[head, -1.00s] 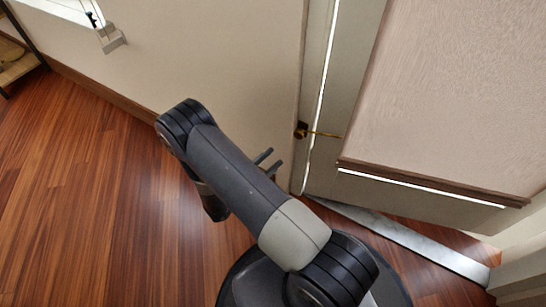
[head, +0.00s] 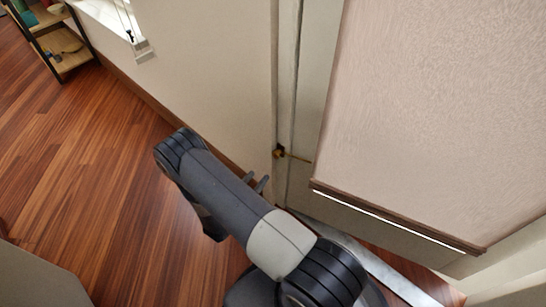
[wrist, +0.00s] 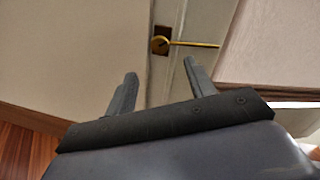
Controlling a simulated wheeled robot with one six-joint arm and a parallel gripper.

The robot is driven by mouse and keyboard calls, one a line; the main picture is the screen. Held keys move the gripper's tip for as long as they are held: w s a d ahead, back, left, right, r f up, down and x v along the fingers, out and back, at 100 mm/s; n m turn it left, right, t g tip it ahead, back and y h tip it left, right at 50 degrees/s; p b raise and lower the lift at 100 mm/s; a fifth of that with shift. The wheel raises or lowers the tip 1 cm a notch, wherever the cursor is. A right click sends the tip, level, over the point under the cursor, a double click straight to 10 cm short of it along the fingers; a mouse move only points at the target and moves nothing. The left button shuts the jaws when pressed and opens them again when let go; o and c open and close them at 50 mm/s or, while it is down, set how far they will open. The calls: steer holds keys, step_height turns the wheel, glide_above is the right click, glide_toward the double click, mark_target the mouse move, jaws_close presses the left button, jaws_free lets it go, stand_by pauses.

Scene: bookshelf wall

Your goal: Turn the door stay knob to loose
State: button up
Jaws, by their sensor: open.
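The door stay knob (head: 279,152) is a small brass-coloured piece on a dark mount at the edge of the door frame, with a thin brass rod running right from it. In the wrist view the round brass knob (wrist: 159,45) shows above and between my fingertips, with the rod reaching right to the door. My gripper (head: 256,181) is open and empty, left of and below the knob in the head view, apart from it. In the wrist view my gripper (wrist: 160,70) shows both dark fingers spread, with a gap between them and the knob beyond.
The pale door panel (head: 430,110) with a dark lower edge fills the right. A pale wall (head: 200,80) stands to the left. A shelf (head: 65,50) stands at the far left. The wooden floor (head: 80,170) is clear at left.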

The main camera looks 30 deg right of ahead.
mark_target(275, 156)
steer(key=shift+n+y, duration=0.3)
steer(key=shift+n, duration=0.4)
steer(key=x, duration=1)
steer(key=shift+d+r+b, duration=0.15)
steer(key=shift+d+b, duration=0.1)
steer(key=shift+b, duration=0.15)
steer(key=shift+c, duration=0.3)
steer(key=c, duration=0.9)
